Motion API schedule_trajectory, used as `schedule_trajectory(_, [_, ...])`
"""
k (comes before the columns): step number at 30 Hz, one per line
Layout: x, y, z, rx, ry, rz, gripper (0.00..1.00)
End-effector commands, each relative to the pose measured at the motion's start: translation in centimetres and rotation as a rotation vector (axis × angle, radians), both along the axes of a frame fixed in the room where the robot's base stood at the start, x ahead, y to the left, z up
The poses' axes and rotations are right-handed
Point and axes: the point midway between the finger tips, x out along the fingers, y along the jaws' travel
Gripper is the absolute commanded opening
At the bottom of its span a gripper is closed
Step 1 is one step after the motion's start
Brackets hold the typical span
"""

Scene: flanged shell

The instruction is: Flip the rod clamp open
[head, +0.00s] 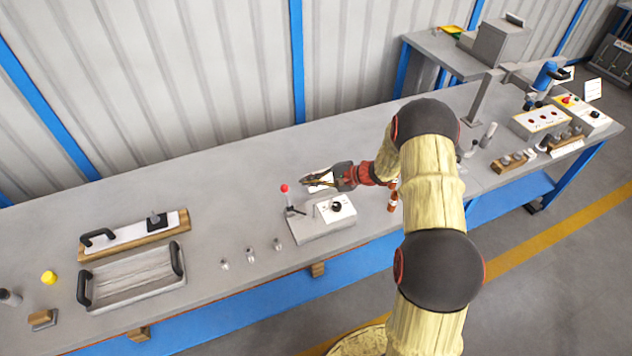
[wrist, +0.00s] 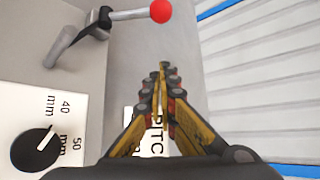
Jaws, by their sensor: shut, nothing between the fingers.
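The rod clamp appears to be the black-hinged lever (wrist: 120,14) with a red ball knob (wrist: 160,11), at the top left of the wrist view. A grey rod (wrist: 66,45) runs down-left from its hinge. In the head view the lever's red knob (head: 284,188) stands up on a small grey device (head: 318,227). My gripper (wrist: 163,68) is shut and empty, its fingertips below the knob in the wrist picture and apart from it. In the head view my gripper (head: 306,185) is just right of the knob, pointing left, above the bench.
The device carries a white scale plate with a black dial (wrist: 36,150). Three small metal pegs (head: 250,255) stand to the left on the bench (head: 225,200). A handled tray (head: 133,277) lies further left. A corrugated wall (head: 220,60) rises behind.

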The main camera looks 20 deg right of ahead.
Motion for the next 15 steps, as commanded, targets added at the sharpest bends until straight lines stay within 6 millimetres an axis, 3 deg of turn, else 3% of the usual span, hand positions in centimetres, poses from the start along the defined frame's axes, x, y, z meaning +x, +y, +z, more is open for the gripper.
schedule_trajectory(8, [2.6, 3.4, -2.1, 0.000, -0.001, 0.001, 0.00])
schedule_trajectory(15, [0.4, 4.5, -0.3, -0.001, -0.001, 0.000, 0.00])
